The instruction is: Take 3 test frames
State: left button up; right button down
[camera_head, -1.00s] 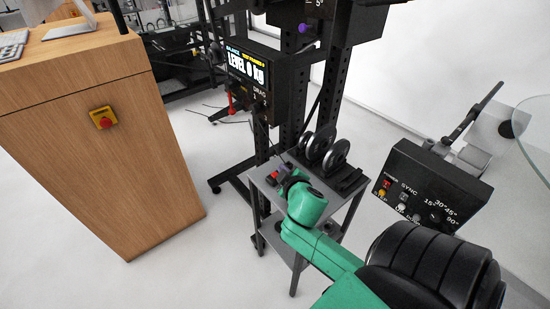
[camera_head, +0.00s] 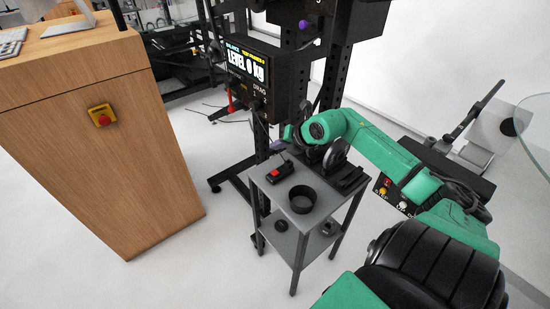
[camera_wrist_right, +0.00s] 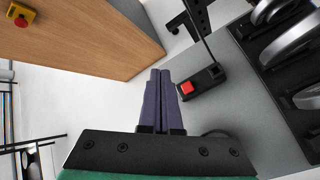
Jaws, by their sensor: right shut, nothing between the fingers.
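A small black box (camera_head: 283,170) with a red button (camera_head: 274,173) lies on the grey cart top. In the right wrist view the box (camera_wrist_right: 207,80) and its red button (camera_wrist_right: 187,87) are just right of my fingertips. My right gripper (camera_head: 279,145) has purple fingers, shut and empty, at the cart's back left edge, above and apart from the button. The same closed fingers show in the wrist view (camera_wrist_right: 158,78). A black display (camera_head: 247,70) reads "LEVEL 0 kg"; its small yellow line is too blurred to read surely. My left gripper is out of view.
The cart (camera_head: 321,212) also bears a round black dish (camera_head: 302,199) and disc weights (camera_head: 336,154) on a rack. My right arm partly hides a control box (camera_head: 382,190) at right. A wooden counter (camera_head: 95,160) with a red stop button (camera_head: 103,120) stands left.

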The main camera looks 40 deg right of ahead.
jog(key=b, duration=0.7)
send_over(277, 177)
notch_tip(277, 177, down, 8)
jog(key=shift+f, duration=0.45)
dwell(1.2)
jog(key=shift+f, duration=0.4)
jog(key=shift+f+b, duration=0.45)
jog(key=shift+f, duration=0.05)
dwell(0.4)
jog(key=shift+r, duration=0.1)
jog(key=shift+r+p, duration=0.85)
jog(key=shift+p, duration=0.05)
